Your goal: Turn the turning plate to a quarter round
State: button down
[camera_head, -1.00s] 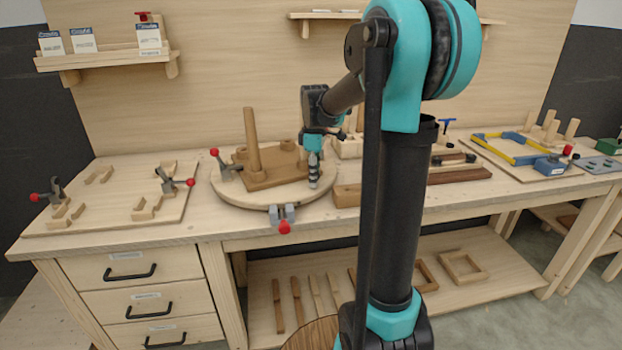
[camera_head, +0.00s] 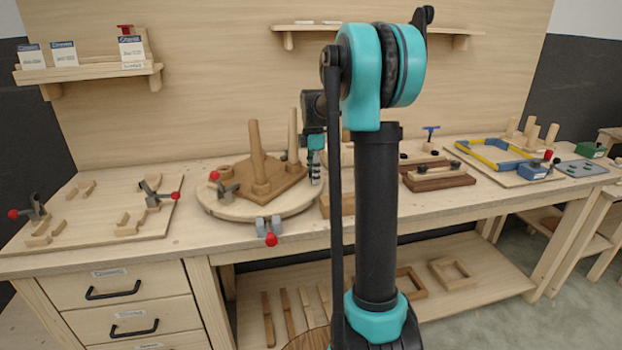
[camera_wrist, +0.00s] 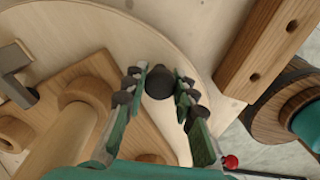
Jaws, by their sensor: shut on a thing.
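The turning plate (camera_head: 220,208) is a round pale wooden disc on the bench, left of my arm. A brown wooden board (camera_head: 278,184) lies on it, with upright round legs (camera_head: 257,150) standing from it. In the wrist view the plate's pale rim (camera_wrist: 165,45) curves past my fingers. My gripper (camera_head: 316,172) is at the plate's right edge. In the wrist view my gripper (camera_wrist: 160,88) has its fingers on both sides of a dark round knob (camera_wrist: 158,82) near the rim, and is shut on it. The knob is hidden in the head view.
A grey clamp with a red knob (camera_head: 268,232) sits at the plate's front edge; another (camera_head: 225,188) is at its left. A wooden block (camera_head: 340,205) stands close to the plate's right. A jig board (camera_head: 110,215) lies at left.

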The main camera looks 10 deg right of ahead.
aim_at(304, 164)
jog(key=w+n, duration=0.1)
jog(key=w, duration=0.1)
jog(key=w+d+n, duration=0.1)
jog(key=w, duration=0.1)
jog(key=shift+d, duration=0.1)
jog(key=w+n, duration=0.1)
jog(key=w, duration=0.1)
jog(key=w+n, duration=0.1)
jog(key=w, duration=0.1)
jog(key=shift+d+n, duration=0.2)
jog(key=shift+n, duration=0.2)
jog(key=shift+w+a+n, duration=0.15)
jog(key=shift+w+n, duration=0.45)
jog(key=shift+w, duration=0.4)
jog(key=shift+w+a+n, duration=0.1)
jog(key=shift+w+n, duration=0.5)
jog(key=shift+w, duration=0.35)
jog(key=shift+w+a+n, duration=0.3)
jog(key=shift+w+n, duration=0.25)
jog(key=shift+w, duration=0.3)
jog(key=shift+w+a+n, duration=0.25)
jog(key=shift+w+n, duration=0.3)
jog(key=shift+w, duration=0.35)
jog(key=c, duration=1.2)
grip_release()
